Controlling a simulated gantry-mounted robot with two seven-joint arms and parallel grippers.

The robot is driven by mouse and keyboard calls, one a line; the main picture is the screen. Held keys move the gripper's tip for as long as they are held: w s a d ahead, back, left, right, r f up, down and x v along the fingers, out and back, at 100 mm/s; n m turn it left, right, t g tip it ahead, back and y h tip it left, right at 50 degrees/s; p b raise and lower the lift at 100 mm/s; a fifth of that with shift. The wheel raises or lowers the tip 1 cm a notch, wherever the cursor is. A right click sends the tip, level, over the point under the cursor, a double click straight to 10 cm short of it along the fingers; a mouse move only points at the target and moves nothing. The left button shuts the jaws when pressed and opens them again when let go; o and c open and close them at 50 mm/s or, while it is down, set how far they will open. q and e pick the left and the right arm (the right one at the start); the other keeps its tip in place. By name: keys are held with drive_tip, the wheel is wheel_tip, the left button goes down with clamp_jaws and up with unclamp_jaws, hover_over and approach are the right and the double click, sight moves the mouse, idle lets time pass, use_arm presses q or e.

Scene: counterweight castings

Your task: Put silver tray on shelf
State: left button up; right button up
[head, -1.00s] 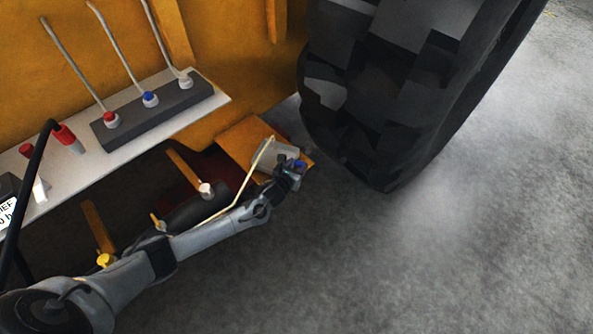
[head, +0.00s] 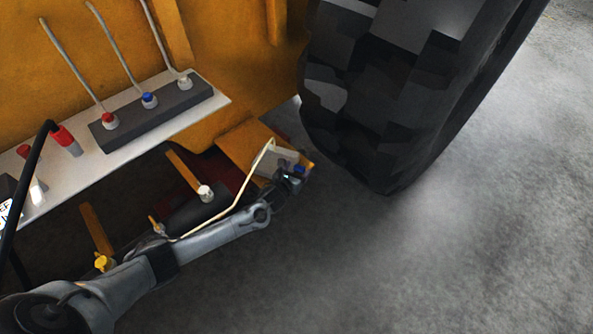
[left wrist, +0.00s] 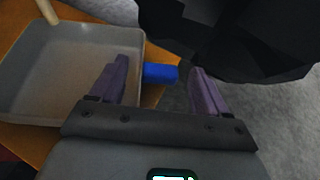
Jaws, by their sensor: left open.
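The silver tray (head: 280,158) is a shallow grey open box on an orange ledge (head: 238,142) beside the big tyre. In the left wrist view the tray (left wrist: 65,75) fills the left side, and it looks empty. A blue block-like handle (left wrist: 161,73) sticks out from its right wall. My left gripper (left wrist: 158,66) is open, with its left finger over the tray's right edge and its right finger beyond the blue handle. In the head view my left gripper (head: 292,176) is at the tray's near right side and partly hides it. My right gripper is not in view.
A large black tyre (head: 385,90) stands close to the right of the ledge. A thin cream rod (head: 252,180) bends over the tray's left side. A light shelf-like panel (head: 80,160) with levers is at left. Grey floor (head: 450,260) is clear at right.

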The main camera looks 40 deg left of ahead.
use_arm(q)
drive_tip(key=p+v, duration=0.6)
drive_tip(key=v, duration=0.5)
drive_tip(key=s+d+r+n+g+h, duration=0.2)
drive_tip(key=s+d+n+g, duration=0.3)
drive_tip(key=s+d+n, duration=0.9)
drive_tip(key=s+r+n+g, duration=0.2)
drive_tip(key=s+r+n, duration=0.2)
drive_tip(key=n, duration=0.5)
drive_tip(key=s+a+r+n+g, duration=0.1)
drive_tip(key=s+r+n, duration=0.3)
drive_tip(key=s+n, duration=0.4)
drive_tip(key=shift+s+r+n+g+h, duration=0.3)
drive_tip(key=shift+s+n+g+h, duration=0.1)
drive_tip(key=shift+s+g, duration=0.45)
drive_tip(key=shift+w+r, duration=0.1)
wheel_tip(320, 180, up, 50)
drive_tip(key=p, duration=5)
wheel_tip(320, 180, down, 70)
drive_tip(key=b, duration=6.9)
drive_tip(key=shift+b, duration=0.3)
